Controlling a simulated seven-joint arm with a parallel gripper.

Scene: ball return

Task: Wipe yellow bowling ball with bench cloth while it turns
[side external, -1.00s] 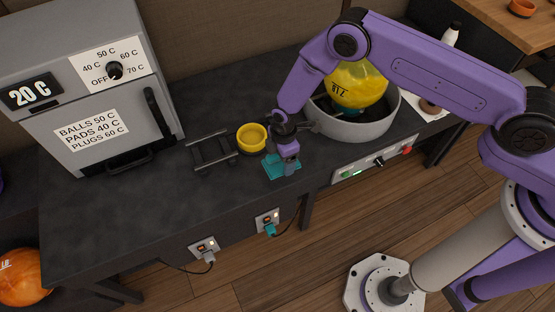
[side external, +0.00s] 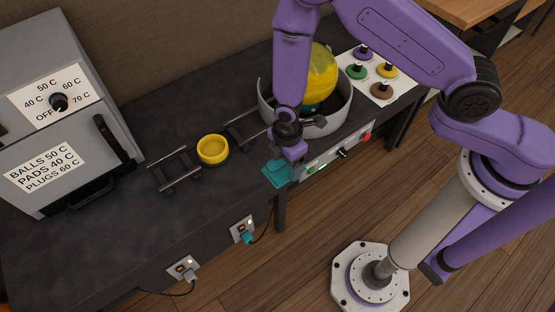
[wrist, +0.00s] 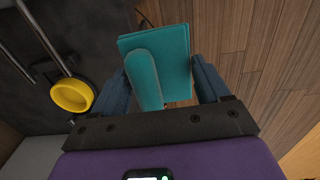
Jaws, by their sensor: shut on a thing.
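The yellow bowling ball (side external: 322,75) sits in a round grey bowl (side external: 335,122) on the dark bench, with teal showing low on it. My arm hides its left part. I cannot tell from this view whether it is turning. My gripper (side external: 290,160) is in front of the bowl, over the bench's front edge, apart from the ball. It is shut on the teal bench cloth (side external: 276,175). In the wrist view the cloth (wrist: 181,42) is a flat folded piece with a rounded teal grip between the fingers, with wooden floor beyond it.
A yellow cup (side external: 213,149) stands between dark rails (side external: 175,172) left of the bowl. A grey oven (side external: 65,110) stands further left. Coloured plugs stand on a white card (side external: 381,76) behind the bowl's right. A control panel (side external: 342,155) is on the bench front.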

